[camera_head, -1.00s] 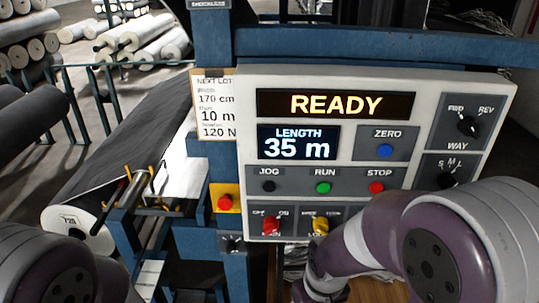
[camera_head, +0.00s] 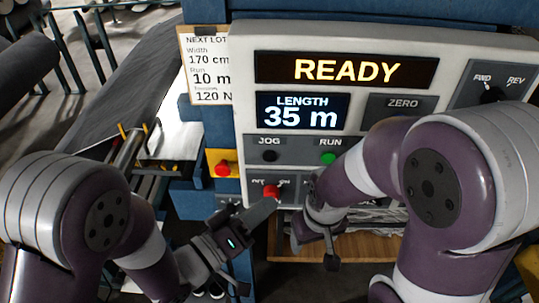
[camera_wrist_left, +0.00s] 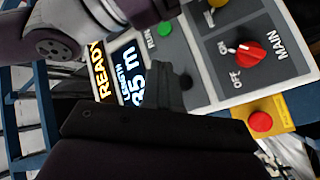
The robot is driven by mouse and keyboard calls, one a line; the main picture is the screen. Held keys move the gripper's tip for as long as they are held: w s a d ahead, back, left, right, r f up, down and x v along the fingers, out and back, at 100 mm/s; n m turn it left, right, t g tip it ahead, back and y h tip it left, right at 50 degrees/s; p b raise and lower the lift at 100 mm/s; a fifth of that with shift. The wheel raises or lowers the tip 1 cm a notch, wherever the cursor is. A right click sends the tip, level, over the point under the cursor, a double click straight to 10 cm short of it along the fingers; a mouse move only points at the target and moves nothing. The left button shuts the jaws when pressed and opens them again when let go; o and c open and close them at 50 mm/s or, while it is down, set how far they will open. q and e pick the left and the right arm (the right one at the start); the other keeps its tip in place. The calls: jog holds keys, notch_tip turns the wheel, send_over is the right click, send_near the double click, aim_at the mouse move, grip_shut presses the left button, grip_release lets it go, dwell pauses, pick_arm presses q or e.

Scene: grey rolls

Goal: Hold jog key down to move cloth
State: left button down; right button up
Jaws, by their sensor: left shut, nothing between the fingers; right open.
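The black jog key (camera_head: 269,156) sits under the JOG label on the grey control panel (camera_head: 380,40), and nothing touches it in the head view. My left gripper (camera_head: 264,211) is shut and empty, its tip just below the red main switch (camera_head: 272,191), lower than the jog key. In the left wrist view the dark fingers (camera_wrist_left: 163,88) lie in front of the panel beside a dark round shape, probably the jog key (camera_wrist_left: 186,82). My right gripper (camera_head: 315,250) is open and empty below the panel. The display (camera_head: 346,70) reads READY, and the length display (camera_head: 301,112) 35 m.
The green RUN button (camera_head: 328,158) is right of the jog key. A red button on a yellow plate (camera_head: 222,169) is left of the panel. A lot card (camera_head: 205,70) hangs beside it. Dark cloth (camera_head: 110,90) runs at the left. My right arm covers the panel's lower right.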

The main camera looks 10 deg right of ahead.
aim_at(269, 157)
pick_arm(q)
jog(key=w+d, duration=0.2)
jog(key=w, duration=0.6)
jog(key=shift+d, duration=0.15)
jog(key=shift+w, duration=0.25)
dwell(1.7)
jog(key=shift+w+d, duration=0.15)
jog(key=shift+w, duration=0.15)
jog(key=shift+w+d, duration=0.1)
jog(key=shift+w, duration=0.3)
dwell(4.4)
